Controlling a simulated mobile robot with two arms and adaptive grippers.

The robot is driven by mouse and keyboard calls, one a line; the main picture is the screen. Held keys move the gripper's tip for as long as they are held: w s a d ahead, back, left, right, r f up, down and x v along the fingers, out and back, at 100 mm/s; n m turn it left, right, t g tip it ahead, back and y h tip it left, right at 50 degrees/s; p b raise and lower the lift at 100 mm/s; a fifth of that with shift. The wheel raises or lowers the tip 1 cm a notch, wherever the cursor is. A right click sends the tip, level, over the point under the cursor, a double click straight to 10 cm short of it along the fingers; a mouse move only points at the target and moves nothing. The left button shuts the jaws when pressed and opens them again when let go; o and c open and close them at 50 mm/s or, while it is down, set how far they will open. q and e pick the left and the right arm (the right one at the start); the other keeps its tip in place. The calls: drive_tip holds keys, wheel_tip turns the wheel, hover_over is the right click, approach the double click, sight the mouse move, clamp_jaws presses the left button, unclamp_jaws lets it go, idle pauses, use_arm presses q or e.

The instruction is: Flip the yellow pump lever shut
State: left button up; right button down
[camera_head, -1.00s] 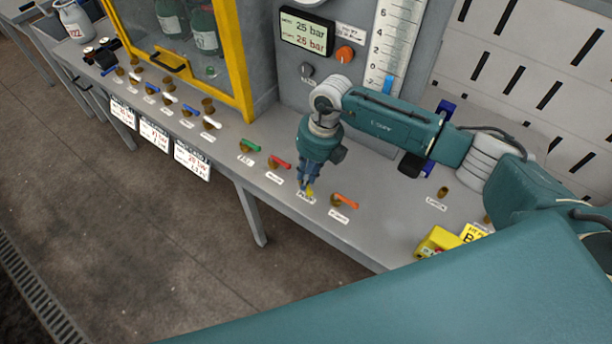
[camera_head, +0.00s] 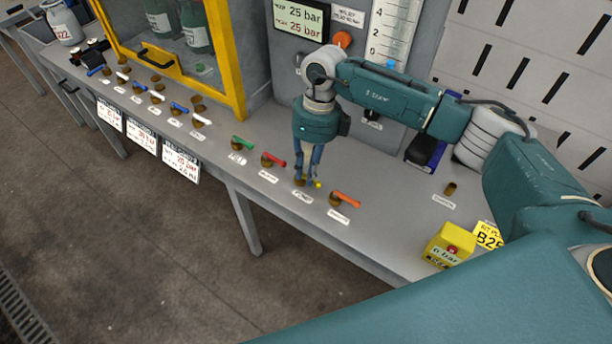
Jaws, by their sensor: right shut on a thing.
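The yellow pump lever (camera_head: 318,184) is on the grey bench top, in the row between the red and orange levers. Only its yellow tip shows, to the right of my fingers; the rest is hidden behind them. Its brass valve body (camera_head: 299,183) shows just left of the fingers, with a white label (camera_head: 302,196) in front. My right gripper (camera_head: 309,182) points down over the lever, its fingers shut on it. The fingers are small in view and the grip itself is partly hidden. My left gripper is not in view.
A red lever (camera_head: 274,161) is close on the left and an orange lever (camera_head: 346,198) close on the right. A green lever (camera_head: 243,142) is farther left. A yellow box with a red button (camera_head: 450,245) stands at the right. A yellow-framed cabinet (camera_head: 232,60) stands behind.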

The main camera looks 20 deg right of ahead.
drive_tip(key=shift+w+d+n+b, duration=0.1)
drive_tip(key=shift+d+n+b, duration=0.1)
drive_tip(key=shift+n+b, duration=0.1)
idle(0.4)
drive_tip(key=c, duration=1.6)
unclamp_jaws()
drive_tip(key=shift+c, duration=0.2)
wheel_tip(320, 180, up, 12)
drive_tip(key=w+d, duration=0.1)
drive_tip(key=d, duration=0.1)
drive_tip(key=shift+w, duration=0.2)
drive_tip(key=shift+f, duration=0.15)
